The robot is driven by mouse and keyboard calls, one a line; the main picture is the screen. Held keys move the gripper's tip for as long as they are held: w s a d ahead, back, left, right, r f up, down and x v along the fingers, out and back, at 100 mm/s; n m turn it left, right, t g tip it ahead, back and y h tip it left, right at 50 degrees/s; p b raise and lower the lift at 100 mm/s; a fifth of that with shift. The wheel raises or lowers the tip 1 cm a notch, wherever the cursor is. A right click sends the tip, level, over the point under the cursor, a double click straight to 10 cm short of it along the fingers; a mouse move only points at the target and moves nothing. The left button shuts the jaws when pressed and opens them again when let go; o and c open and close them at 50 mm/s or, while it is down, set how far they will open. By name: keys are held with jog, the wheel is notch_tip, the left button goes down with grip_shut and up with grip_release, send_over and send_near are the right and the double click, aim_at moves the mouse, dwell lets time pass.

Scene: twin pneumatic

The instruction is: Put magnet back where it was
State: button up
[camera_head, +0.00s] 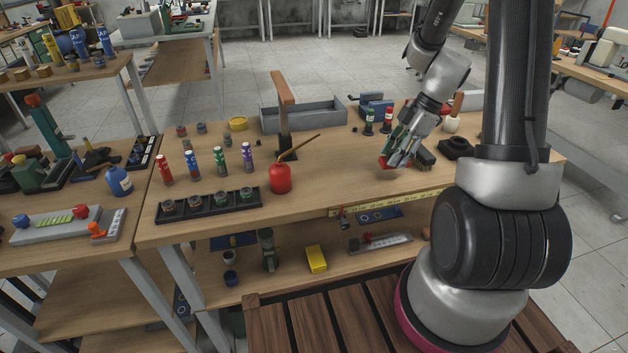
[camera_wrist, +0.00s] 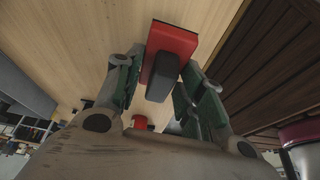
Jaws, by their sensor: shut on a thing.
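The magnet, a red block with a dark grey part, is between the fingers of my gripper in the wrist view (camera_wrist: 172,38). My gripper (camera_wrist: 160,75) is shut on it, one finger on each side. In the head view my gripper (camera_head: 394,160) is over the right part of the workbench, low and near its front edge. Only a small red bit of the magnet (camera_head: 383,163) shows there beside the fingers. I cannot tell whether the magnet touches the bench top.
The workbench (camera_head: 345,165) has clear wood left of my gripper. A red oil can (camera_head: 280,177) stands farther left, near a black tray (camera_head: 208,206). Green and red bottles (camera_head: 387,120) stand behind my gripper. A yellow ruler strip (camera_head: 370,203) runs along the front edge.

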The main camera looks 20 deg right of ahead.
jog(key=shift+s+a+f+n, duration=0.2)
jog(key=shift+a+f+n, duration=0.05)
jog(key=shift+a+n, duration=0.15)
jog(key=shift+a, duration=0.3)
jog(key=shift+n, duration=0.3)
jog(key=a, duration=1.7)
jog(key=shift+a+f, duration=0.15)
jog(key=shift+f, duration=1.6)
jog(key=shift+f, duration=0.15)
jog(key=o, duration=1)
jog(key=shift+c, duration=0.2)
